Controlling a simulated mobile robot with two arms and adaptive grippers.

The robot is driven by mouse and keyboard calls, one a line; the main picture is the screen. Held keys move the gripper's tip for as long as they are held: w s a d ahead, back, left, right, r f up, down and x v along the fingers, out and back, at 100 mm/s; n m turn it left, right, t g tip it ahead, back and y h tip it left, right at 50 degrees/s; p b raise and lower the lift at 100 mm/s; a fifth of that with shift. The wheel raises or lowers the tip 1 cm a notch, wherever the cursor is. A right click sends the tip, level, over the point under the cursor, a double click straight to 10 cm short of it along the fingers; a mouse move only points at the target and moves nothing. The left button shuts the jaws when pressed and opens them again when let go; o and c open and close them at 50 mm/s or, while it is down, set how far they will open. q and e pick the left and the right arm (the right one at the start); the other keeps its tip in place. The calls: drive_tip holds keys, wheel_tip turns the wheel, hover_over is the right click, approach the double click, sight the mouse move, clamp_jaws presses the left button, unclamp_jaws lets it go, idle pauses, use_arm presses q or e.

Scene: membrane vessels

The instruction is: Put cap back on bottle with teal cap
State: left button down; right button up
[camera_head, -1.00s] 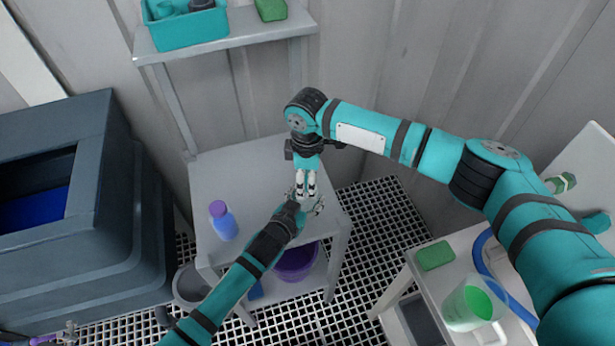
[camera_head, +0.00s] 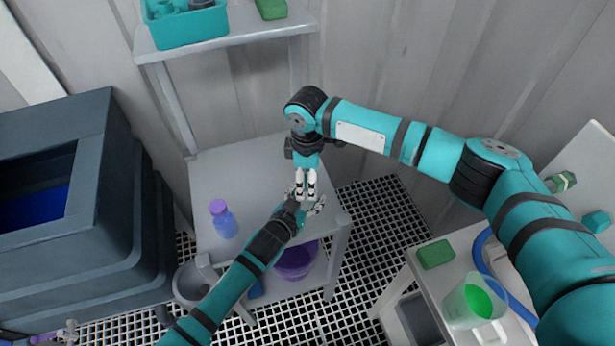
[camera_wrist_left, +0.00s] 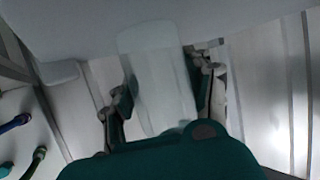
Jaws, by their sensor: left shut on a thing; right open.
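My left gripper (camera_head: 307,204) reaches in over the right side of the grey side table. In the left wrist view, its fingers (camera_wrist_left: 160,95) are on either side of a pale translucent bottle (camera_wrist_left: 156,75), and it is shut on it. In the head view the bottle is mostly hidden by the grippers. My right gripper (camera_head: 306,190) is open and points down right at the left gripper, above or touching the top of what it holds. I cannot make out a teal cap in either view.
A blue bottle with a purple cap (camera_head: 223,220) stands on the side table (camera_head: 240,175), left of my grippers. A purple bucket (camera_head: 296,262) is below. A teal bin (camera_head: 187,24) and green sponge (camera_head: 271,9) are on the upper shelf. A green-filled jug (camera_head: 474,302) stands right.

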wheel_tip(320, 180, up, 12)
idle(0.6)
use_arm(q)
drive_tip(key=shift+c, duration=2.1)
unclamp_jaws()
drive_tip(key=v, duration=1.2)
